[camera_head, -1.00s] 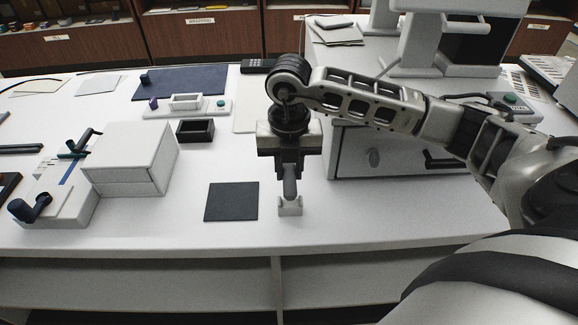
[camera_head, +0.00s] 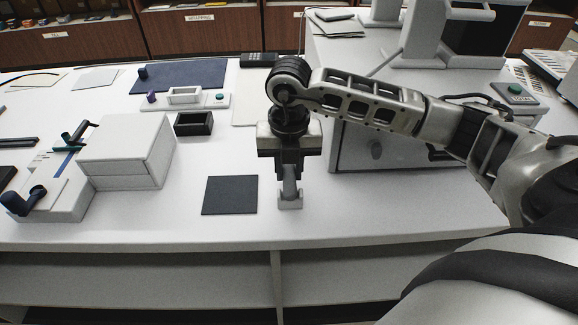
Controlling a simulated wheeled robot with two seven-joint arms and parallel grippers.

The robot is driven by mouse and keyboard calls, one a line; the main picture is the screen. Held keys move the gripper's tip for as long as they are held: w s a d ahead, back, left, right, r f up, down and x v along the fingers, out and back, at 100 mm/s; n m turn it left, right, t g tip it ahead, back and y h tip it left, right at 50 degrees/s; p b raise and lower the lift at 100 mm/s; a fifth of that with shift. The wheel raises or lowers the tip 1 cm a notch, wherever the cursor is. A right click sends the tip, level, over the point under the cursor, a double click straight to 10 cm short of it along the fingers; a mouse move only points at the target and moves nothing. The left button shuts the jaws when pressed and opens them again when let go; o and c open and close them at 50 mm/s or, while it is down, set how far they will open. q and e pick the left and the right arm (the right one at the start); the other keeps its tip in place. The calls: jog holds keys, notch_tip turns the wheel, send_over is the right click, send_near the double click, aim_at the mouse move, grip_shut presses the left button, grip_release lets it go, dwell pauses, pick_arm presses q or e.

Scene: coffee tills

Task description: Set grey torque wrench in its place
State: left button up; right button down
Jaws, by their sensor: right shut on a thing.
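My right gripper (camera_head: 290,176) is shut on the grey torque wrench (camera_head: 289,187), which hangs upright below the fingers. Its upper part is hidden by the gripper. The wrench's lower end is at a small light-grey holder (camera_head: 290,204) on the white counter, between the holder's raised sides as seen from here. I cannot tell whether it touches the bottom. My left gripper is not in view.
A dark square mat (camera_head: 230,195) lies just left of the holder. A white box (camera_head: 126,152) and a small black tray (camera_head: 194,123) are further left. A grey drawer unit (camera_head: 350,150) stands close behind on the right. The counter's front edge (camera_head: 200,245) is near.

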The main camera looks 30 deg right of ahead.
jog(key=c, duration=1.1)
grip_release()
notch_tip(320, 180, up, 16)
jog(key=shift+s+p, duration=0.1)
jog(key=shift+p, duration=0.35)
